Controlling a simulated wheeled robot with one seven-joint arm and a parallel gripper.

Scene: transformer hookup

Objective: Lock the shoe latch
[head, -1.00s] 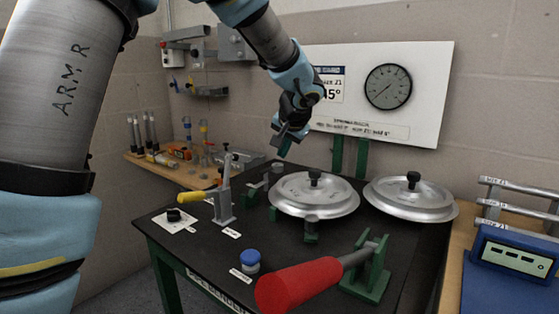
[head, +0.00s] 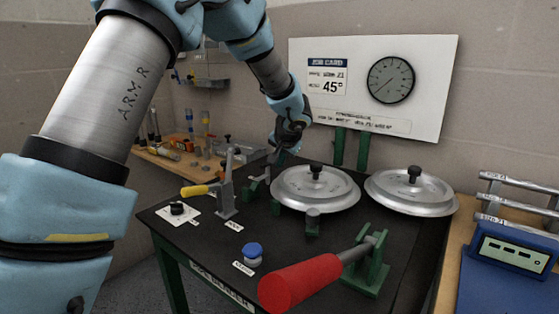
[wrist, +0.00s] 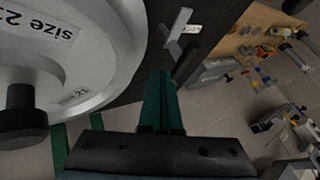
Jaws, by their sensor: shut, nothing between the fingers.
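My gripper (head: 281,154) is over the back left of the black bench, close to the left disc; its green fingers (wrist: 163,75) are together with nothing between them. Just beyond the fingertips in the wrist view is a grey metal fitting (wrist: 178,28) with a white tag and a dark bar beside it. It appears to be the small grey and green fitting (head: 257,187) left of the disc in the head view. I cannot read a latch label or tell whether it is locked. My gripper partly hides that area, and contact is unclear.
Two silver discs (head: 314,190) (head: 412,193) with black knobs stand on the bench. A yellow-handled lever (head: 198,190), blue button (head: 252,250) and red-handled lever (head: 300,283) are nearer. The job card board (head: 372,85) stands behind.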

